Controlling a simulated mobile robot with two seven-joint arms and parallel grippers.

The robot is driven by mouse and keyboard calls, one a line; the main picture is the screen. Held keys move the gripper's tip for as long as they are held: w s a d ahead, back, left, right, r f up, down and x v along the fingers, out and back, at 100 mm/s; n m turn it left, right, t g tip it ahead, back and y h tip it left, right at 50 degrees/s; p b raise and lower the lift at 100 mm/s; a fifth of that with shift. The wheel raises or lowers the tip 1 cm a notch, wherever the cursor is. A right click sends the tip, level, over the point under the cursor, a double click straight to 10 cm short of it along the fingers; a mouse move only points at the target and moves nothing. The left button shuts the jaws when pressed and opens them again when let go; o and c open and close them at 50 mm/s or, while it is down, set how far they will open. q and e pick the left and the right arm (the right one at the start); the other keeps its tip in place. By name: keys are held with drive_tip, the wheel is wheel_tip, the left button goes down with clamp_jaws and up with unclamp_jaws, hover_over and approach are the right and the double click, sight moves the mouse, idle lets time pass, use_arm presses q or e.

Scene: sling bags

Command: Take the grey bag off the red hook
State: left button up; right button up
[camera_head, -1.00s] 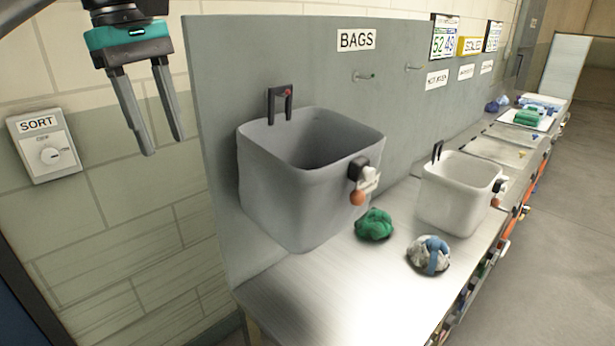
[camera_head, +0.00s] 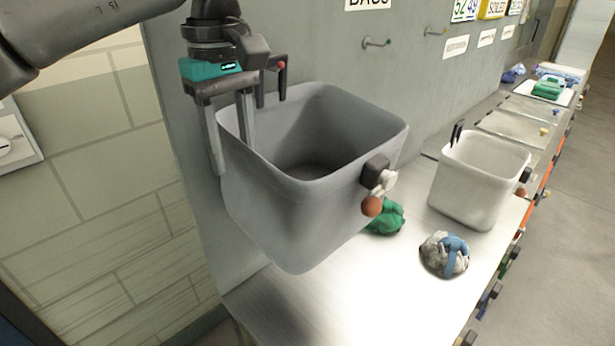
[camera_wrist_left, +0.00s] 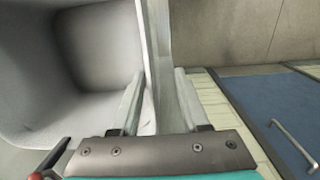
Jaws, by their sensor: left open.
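The grey bag (camera_head: 290,225) hangs open-topped against the grey panel, above the metal counter. Its dark strap loop (camera_head: 271,82) is at the hook, whose red tip (camera_head: 282,66) shows. My left gripper (camera_head: 231,155) is open, fingers down at the bag's left rim. In the left wrist view, the bag's wall (camera_wrist_left: 147,50) runs between the two fingers (camera_wrist_left: 158,105), one inside the bag and one outside. The fingers are apart, and I cannot tell whether either touches the wall. The strap (camera_wrist_left: 52,155) shows at lower left in that view. My right gripper is not in view.
A white bag (camera_head: 475,190) stands on the counter to the right. A green bundle (camera_head: 386,217) and a grey-blue bundle (camera_head: 444,254) lie near the grey bag. Two bare hooks (camera_head: 376,42) stick out from the panel. The counter's front left area is clear.

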sight(247, 184)
use_arm(q)
wheel_tip(247, 184, down, 6)
drive_tip(key=d, duration=0.1)
drive_tip(key=shift+d, duration=0.1)
clamp_jaws()
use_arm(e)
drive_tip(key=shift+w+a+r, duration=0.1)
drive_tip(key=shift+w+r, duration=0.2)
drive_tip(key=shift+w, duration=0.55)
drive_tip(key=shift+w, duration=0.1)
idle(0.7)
